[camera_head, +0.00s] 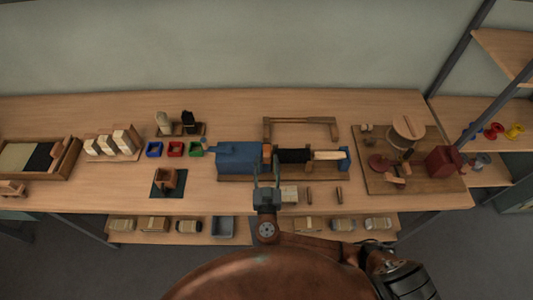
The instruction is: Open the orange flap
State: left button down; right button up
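A blue machine (238,155) sits on a wooden base near the middle of the table. A small orange-brown piece (267,151) stands at its right end, and it looks like the orange flap. Its exact position, raised or lowered, is too small to tell. My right gripper (267,170) is in front of this piece, with its two fingers apart and pointing at the back of the table. The fingers partly cover the area just below the piece. I see nothing held between them. My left gripper is not in view.
A black roller-like part (293,156) and a pale wooden piece continue right of the flap. Blue, red and green trays (175,149) stand left. A wooden board (430,180) with several parts lies right. A lower shelf holds a grey bin (223,228).

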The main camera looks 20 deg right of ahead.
aim_at(267, 158)
jog(key=x, duration=0.2)
jog(key=shift+w, duration=0.35)
jog(key=shift+w+d, duration=0.15)
jog(key=shift+w, duration=0.15)
jog(key=shift+w+d, duration=0.1)
jog(key=shift+w, duration=0.05)
jog(key=c, duration=0.8)
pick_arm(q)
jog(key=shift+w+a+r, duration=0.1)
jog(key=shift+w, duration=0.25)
pick_arm(e)
grip_shut()
